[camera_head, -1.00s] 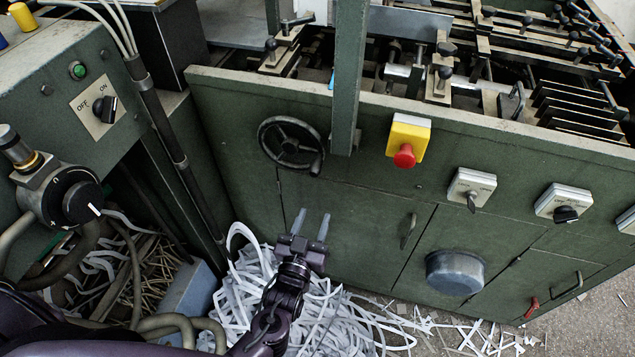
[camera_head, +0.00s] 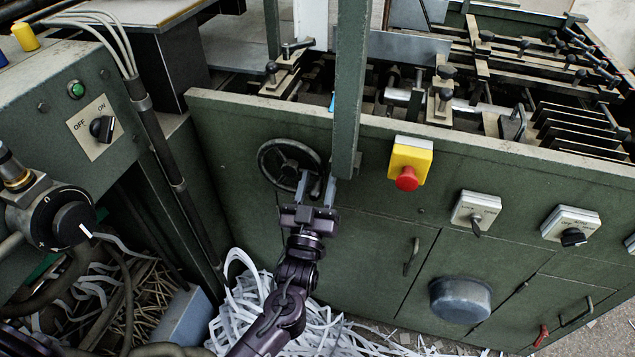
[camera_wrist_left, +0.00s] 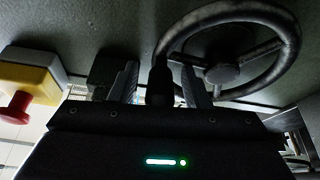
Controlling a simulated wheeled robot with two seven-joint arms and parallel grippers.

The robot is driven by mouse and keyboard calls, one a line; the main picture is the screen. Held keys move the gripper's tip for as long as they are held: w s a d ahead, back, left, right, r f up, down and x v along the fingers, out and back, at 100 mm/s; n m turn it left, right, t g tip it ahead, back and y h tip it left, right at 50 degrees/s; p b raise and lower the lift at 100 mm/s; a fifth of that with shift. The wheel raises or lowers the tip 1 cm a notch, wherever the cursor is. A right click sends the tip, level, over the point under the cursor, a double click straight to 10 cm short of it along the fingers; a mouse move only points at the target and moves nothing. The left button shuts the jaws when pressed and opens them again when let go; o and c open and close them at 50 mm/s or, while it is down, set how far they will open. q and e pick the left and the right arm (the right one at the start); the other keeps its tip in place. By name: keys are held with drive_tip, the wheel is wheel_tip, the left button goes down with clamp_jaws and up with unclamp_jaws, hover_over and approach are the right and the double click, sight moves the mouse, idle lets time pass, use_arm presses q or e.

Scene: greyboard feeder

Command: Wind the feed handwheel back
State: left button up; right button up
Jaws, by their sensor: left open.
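The feed handwheel (camera_head: 270,158) is a dark spoked wheel on the green front panel, left of the upright post. My left gripper (camera_head: 316,186) is at the wheel's lower right rim, with its two fingers apart. In the left wrist view the handwheel (camera_wrist_left: 291,50) fills the upper right, and its dark handle (camera_wrist_left: 160,82) stands between the fingers of the left gripper (camera_wrist_left: 158,85). I cannot tell whether either finger touches the handle. In the head view the fingers hide the handle. My right gripper is not in view.
A green post (camera_head: 348,90) rises just right of the wheel. A yellow box with a red stop button (camera_head: 407,178) is further right; it also shows in the left wrist view (camera_wrist_left: 28,85). A control cabinet (camera_head: 60,95) stands left. Paper strips (camera_head: 250,305) lie below.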

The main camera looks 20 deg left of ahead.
use_arm(q)
clamp_jaws()
drive_tip(key=shift+r+n, duration=0.15)
drive_tip(key=shift+n, duration=0.15)
